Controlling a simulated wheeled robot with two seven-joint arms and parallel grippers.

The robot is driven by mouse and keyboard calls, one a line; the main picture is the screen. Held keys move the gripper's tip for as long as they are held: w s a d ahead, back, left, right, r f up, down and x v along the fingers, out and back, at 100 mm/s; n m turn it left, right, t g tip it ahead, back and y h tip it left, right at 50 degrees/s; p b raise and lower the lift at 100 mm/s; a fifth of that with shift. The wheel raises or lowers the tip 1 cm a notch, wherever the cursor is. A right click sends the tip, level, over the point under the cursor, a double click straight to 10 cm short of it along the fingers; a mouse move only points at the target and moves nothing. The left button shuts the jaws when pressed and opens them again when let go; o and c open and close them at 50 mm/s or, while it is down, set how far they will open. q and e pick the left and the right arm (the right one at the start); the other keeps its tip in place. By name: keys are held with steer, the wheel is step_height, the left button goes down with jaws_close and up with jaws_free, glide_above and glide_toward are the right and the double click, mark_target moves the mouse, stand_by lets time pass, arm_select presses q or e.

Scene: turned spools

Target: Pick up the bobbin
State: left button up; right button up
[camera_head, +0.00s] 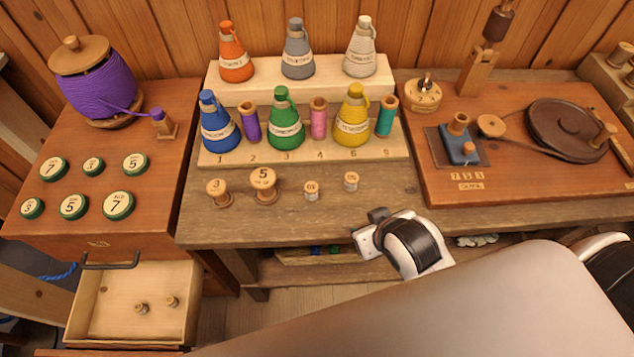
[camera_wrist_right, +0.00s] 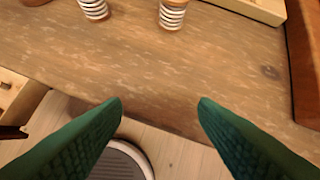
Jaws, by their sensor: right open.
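Two small pale bobbins stand upright on the wooden bench (camera_head: 225,225), a left one (camera_head: 311,191) and a right one (camera_head: 351,181). They also show at the top of the right wrist view as a left bobbin (camera_wrist_right: 94,8) and a right bobbin (camera_wrist_right: 172,13), both with dark and white bands. Which bobbin is meant, I cannot tell. My right gripper (camera_wrist_right: 160,103) is open and empty, its green fingers spread over the bench's front edge, apart from both bobbins. In the head view its white and black wrist is at the front edge. My left gripper is not in view.
Two wooden spools, marked 3 (camera_head: 218,193) and 5 (camera_head: 263,186), stand left of the bobbins. A rack (camera_head: 217,154) of thread cones and spools is behind. An open drawer (camera_head: 84,310) holds two small spools. A raised board (camera_head: 560,187) with a wheel is right.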

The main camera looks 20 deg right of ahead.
steer(key=w+a+r+t+y, duration=0.2)
steer(key=w+a+r+t, duration=0.2)
steer(key=w+r+t, duration=0.95)
steer(key=w+a+r+n+y, duration=0.2)
steer(key=a+r+n+y, duration=0.3)
steer(key=r, duration=0.6)
steer(key=s+a+r+n+g+y, duration=0.2)
steer(key=s+a+n+g+y, duration=0.2)
steer(key=a+n+g+y, duration=0.8)
steer(key=g+h, duration=0.8)
steer(key=h, duration=0.6)
glide_toward(312, 186)
steer(key=x, duration=0.5)
steer(key=shift+a+p, duration=0.3)
steer(key=shift+p, duration=0.1)
steer(key=shift+d+p+x, duration=0.15)
steer(key=shift+p+x, duration=0.1)
steer(key=shift+x, duration=1.05)
steer(key=shift+d+p+x, duration=0.15)
steer(key=shift+p+x, duration=0.05)
steer(key=shift+x, duration=1.15)
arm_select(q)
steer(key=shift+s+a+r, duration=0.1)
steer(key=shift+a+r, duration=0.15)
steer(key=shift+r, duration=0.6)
arm_select(e)
steer(key=shift+f, duration=0.1)
steer(key=c, duration=1)
